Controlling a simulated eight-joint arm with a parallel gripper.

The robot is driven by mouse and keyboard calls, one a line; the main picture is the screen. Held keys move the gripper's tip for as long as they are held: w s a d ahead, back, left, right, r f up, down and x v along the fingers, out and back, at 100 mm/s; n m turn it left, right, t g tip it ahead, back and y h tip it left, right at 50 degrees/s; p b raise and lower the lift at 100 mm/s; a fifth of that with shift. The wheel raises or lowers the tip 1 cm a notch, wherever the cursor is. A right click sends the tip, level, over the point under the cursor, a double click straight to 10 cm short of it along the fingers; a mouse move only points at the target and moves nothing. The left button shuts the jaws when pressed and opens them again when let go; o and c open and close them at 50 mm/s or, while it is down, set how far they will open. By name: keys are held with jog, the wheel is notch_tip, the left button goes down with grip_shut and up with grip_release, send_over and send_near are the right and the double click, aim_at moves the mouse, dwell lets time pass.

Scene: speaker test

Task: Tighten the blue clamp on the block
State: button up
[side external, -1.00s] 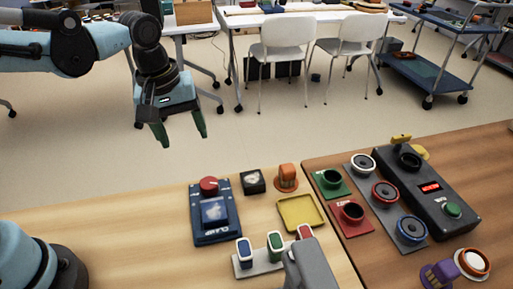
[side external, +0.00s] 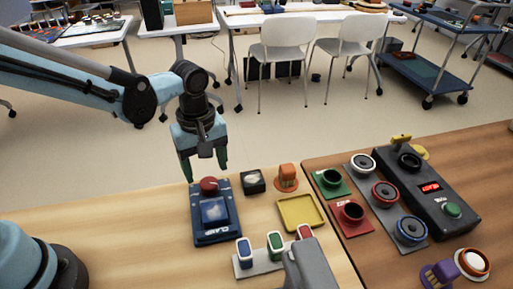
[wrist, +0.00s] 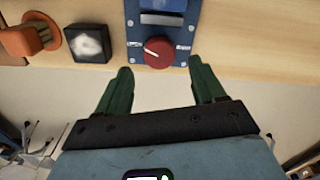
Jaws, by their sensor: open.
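The blue clamp (side external: 216,232) lies on the light wooden table, with a red knob (side external: 208,185) at its far end. A greyish block (side external: 214,210) sits in the clamp's middle. In the wrist view the red knob (wrist: 158,52) has a white pointer line and small labels on either side, too blurred to read surely. My gripper (side external: 205,175) is open, with green fingers, above and just beyond the knob end. In the wrist view the open fingers of my gripper (wrist: 163,80) sit below the knob, one towards each side, apart from it and empty.
A black box with a pale top (side external: 253,181) and an orange piece (side external: 287,177) stand right of the clamp. A yellow tray (side external: 302,212) and a rack with coloured pieces (side external: 262,262) are nearby. A dark panel with a red display (side external: 432,188) lies further right.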

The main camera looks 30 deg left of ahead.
aim_at(208, 181)
jog(key=shift+f, duration=2.25)
jog(key=c, duration=1.1)
jog(key=shift+o, duration=0.2)
